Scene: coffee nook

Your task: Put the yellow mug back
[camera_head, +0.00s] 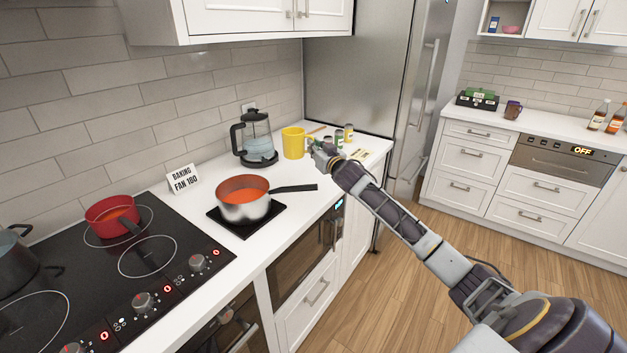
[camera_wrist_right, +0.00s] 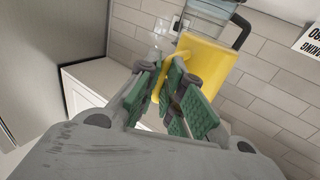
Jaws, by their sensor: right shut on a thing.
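The yellow mug (camera_head: 293,143) is upright at the back of the white counter, just right of the glass kettle, in the head view. My right gripper (camera_head: 322,153) reaches it from the right, at the mug's handle side. In the right wrist view the yellow mug (camera_wrist_right: 205,62) shows beyond the green-padded fingers of my right gripper (camera_wrist_right: 172,92), which are shut on its handle. Whether the mug's base touches the counter is hard to tell. My left gripper is not in view.
The glass kettle (camera_head: 256,140) stands close left of the mug. Small jars (camera_head: 340,137) stand behind my right gripper. A red pan (camera_head: 112,215) is on the stove.

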